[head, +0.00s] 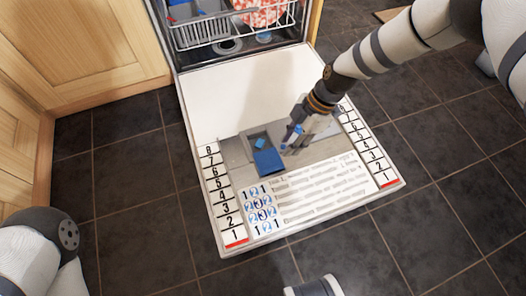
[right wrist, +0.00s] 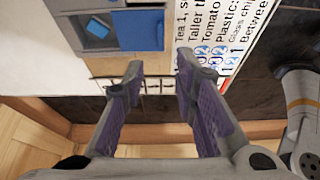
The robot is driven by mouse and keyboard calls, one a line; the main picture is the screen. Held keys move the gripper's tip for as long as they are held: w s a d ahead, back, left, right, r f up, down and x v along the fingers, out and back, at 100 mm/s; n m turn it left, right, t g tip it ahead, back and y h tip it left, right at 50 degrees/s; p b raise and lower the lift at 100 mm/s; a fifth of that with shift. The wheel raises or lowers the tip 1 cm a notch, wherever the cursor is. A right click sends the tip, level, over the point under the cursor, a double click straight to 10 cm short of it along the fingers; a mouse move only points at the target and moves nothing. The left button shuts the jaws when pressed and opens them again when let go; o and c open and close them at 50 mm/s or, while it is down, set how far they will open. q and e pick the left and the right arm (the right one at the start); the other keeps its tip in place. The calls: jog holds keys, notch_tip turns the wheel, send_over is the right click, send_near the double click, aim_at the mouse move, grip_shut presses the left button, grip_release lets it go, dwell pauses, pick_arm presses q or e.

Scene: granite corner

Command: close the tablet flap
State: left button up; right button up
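The tablet flap is a blue panel (head: 269,162) on the inner face of the lowered dishwasher door (head: 240,95). It stands open beside its grey compartment (head: 250,139), where a small blue tablet shows. In the right wrist view the flap (right wrist: 139,30) is at the top, right of the compartment with the blue tablet (right wrist: 97,28). My right gripper (head: 290,143) is over the door, just right of the flap in the head view. Its two fingers (right wrist: 157,85) are apart with nothing between them. My left gripper is out of view.
The dishwasher's lower rack (head: 205,32) with dishes is at the top. Wooden cabinets (head: 85,45) stand at the left. Dark tiled floor (head: 440,130) lies clear around the door. Printed numbers and text cover the door's front part.

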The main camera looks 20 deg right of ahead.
aim_at(271, 168)
jog(key=b+x, duration=0.3)
jog(key=x, duration=0.8)
jog(key=shift+s+b, duration=0.1)
jog(key=shift+b, duration=0.25)
jog(key=shift+a+f, duration=0.15)
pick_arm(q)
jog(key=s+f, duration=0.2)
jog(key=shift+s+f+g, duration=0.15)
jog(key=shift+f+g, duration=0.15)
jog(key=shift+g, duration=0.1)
pick_arm(e)
grip_shut()
